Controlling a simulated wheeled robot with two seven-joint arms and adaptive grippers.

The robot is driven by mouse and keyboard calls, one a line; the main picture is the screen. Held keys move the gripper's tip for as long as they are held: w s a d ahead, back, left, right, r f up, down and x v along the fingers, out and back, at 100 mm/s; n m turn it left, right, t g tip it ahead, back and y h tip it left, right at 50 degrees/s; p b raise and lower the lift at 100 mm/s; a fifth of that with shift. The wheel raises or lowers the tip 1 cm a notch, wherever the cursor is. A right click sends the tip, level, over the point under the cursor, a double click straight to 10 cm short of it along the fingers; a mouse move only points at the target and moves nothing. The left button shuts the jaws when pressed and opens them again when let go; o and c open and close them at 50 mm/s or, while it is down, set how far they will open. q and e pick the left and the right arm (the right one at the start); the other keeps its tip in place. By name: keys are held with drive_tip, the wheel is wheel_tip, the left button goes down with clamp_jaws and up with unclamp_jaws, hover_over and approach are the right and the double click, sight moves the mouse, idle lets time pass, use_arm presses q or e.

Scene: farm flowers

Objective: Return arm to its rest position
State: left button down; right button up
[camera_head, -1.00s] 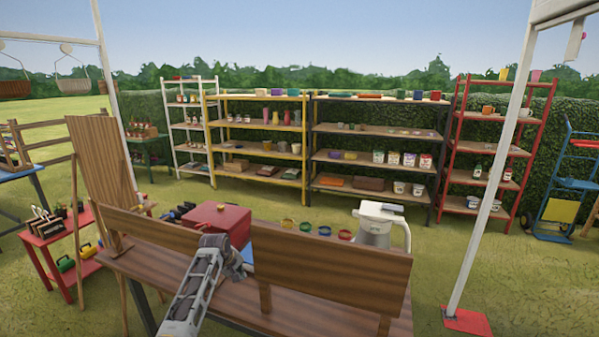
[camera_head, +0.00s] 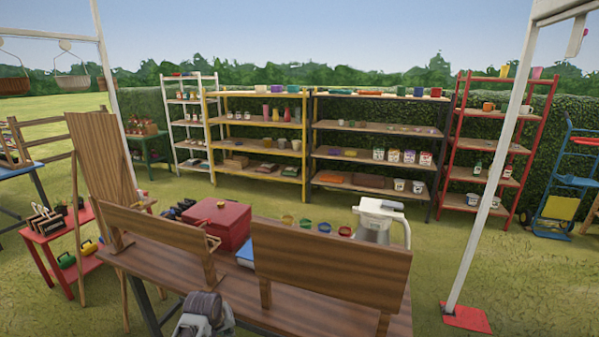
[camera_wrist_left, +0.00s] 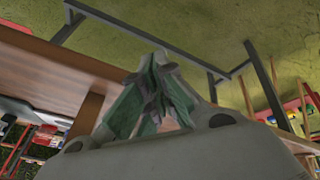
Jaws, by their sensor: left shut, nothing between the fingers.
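My left gripper shows at the bottom of the head view (camera_head: 205,318), low in front of the wooden table's near edge, seen partly from above and cut by the frame. Its fingers show in the left wrist view (camera_wrist_left: 155,95); their tips are together and nothing is held. My right gripper is not in the frames.
The wooden table (camera_head: 235,290) carries two upright brown boards (camera_head: 330,265), a red box (camera_head: 215,222), several small coloured pots and a white watering can (camera_head: 375,220). A red cart (camera_head: 60,230) stands at left. Stocked shelves (camera_head: 375,140) line the hedge.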

use_arm(q)
drive_tip(key=s+r+m+g, duration=0.1)
drive_tip(key=s+r+m, duration=0.2)
drive_tip(key=s, duration=1.1)
drive_tip(key=s+r+m, duration=0.2)
drive_tip(key=s+m, duration=0.2)
drive_tip(key=s, duration=1)
wheel_tip(320, 180, down, 32)
drive_tip(key=s+g, duration=0.1)
drive_tip(key=s, duration=0.2)
drive_tip(key=s+a+f, duration=0.2)
drive_tip(key=s+f, duration=0.8)
drive_tip(key=s, duration=0.1)
drive_tip(key=s+a+f+g, duration=0.1)
drive_tip(key=s+f, duration=0.9)
drive_tip(key=s, duration=0.1)
drive_tip(key=shift+a+f+g+y, duration=0.3)
drive_tip(key=shift+a+f+y, duration=0.05)
drive_tip(key=shift+f+y, duration=0.05)
drive_tip(key=shift+s, duration=0.1)
